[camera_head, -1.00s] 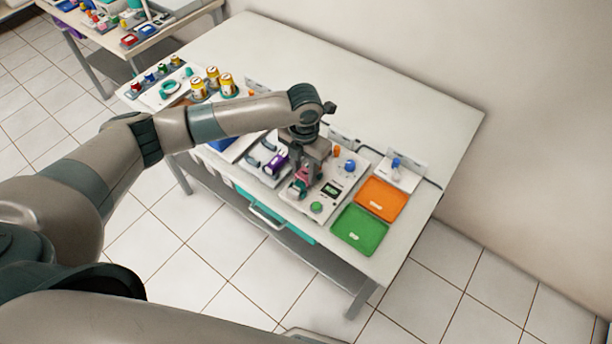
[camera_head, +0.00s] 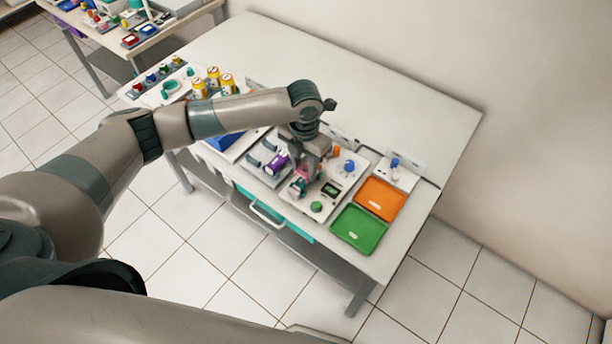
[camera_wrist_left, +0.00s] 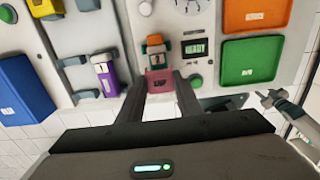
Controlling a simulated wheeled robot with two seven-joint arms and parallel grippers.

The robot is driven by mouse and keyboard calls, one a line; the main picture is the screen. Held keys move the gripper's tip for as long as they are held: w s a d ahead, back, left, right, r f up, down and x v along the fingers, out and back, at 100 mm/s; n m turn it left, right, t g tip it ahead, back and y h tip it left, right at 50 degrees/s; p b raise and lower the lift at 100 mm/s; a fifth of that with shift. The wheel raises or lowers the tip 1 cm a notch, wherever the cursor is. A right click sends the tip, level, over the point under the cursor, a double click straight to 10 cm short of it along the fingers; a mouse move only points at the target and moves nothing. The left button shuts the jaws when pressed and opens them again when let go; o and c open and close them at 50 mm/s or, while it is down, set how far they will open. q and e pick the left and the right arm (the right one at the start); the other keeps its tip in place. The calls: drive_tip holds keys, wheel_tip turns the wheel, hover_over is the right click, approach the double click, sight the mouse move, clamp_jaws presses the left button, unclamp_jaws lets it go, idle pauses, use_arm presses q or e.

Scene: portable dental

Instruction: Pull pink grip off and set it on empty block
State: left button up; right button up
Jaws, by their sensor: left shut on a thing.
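My left gripper (camera_head: 302,178) reaches down over a white panel on the table. In the left wrist view its two dark fingers (camera_wrist_left: 161,85) are shut on the pink grip (camera_wrist_left: 160,77), one on each side. The pink grip lies just in front of a small green and orange piece (camera_wrist_left: 155,44) on the panel; I cannot tell whether they touch. Grey blocks (camera_wrist_left: 77,62) lie to the left, next to a holder with a purple grip (camera_wrist_left: 106,76). The head view shows the purple grip (camera_head: 277,163) left of my gripper.
A green tray (camera_head: 358,229) and an orange tray (camera_head: 380,199) lie right of the panel. A blue tray (camera_wrist_left: 22,93) is at the left. A green knob (camera_head: 316,207) and a display (camera_head: 331,189) are close to my gripper. Cans (camera_head: 213,78) stand farther back.

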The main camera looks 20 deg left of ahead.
use_arm(q)
drive_tip(key=shift+r, duration=0.2)
use_arm(e)
drive_tip(key=shift+r, duration=0.15)
